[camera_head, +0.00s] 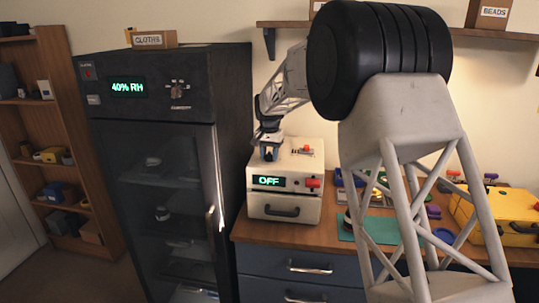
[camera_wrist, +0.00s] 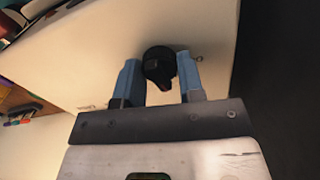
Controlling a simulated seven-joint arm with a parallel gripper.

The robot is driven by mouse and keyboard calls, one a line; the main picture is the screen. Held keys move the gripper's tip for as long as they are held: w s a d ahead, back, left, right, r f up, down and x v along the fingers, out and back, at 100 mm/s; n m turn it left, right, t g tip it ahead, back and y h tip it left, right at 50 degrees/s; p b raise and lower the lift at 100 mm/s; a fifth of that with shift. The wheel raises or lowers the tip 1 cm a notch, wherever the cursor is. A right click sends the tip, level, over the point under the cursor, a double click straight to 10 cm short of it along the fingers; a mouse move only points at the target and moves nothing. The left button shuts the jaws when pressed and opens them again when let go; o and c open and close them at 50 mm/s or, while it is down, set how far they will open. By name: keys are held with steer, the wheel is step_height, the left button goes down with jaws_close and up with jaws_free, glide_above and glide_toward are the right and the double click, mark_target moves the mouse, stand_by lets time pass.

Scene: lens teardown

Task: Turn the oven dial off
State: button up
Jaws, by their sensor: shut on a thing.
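The oven (camera_head: 285,185) is a small cream box on the wooden bench, with a front display (camera_head: 269,181) that reads OFF in green. A black dial (camera_wrist: 160,70) stands on its pale top panel in the wrist view, with a small red mark near its lower edge. My gripper (camera_head: 269,154) points down at the left part of the oven's top. In the wrist view, the two blue fingers of my gripper (camera_wrist: 158,58) are shut on the dial, one on each side. In the head view my gripper hides the dial.
A dark cabinet (camera_head: 112,62) showing 40% RH stands close at the left. A red part (camera_head: 312,183) sits on the oven's front. To the right are a green mat (camera_head: 346,233) and a yellow case (camera_head: 500,215). A shelf (camera_head: 288,24) runs above.

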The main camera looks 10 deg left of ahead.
mark_target(269, 153)
steer(key=n, duration=1.2)
steer(key=shift+a, duration=0.1)
stand_by(0.4)
steer(key=o, duration=0.9)
steer(key=shift+r, duration=0.1)
steer(key=shift+r, duration=3.85)
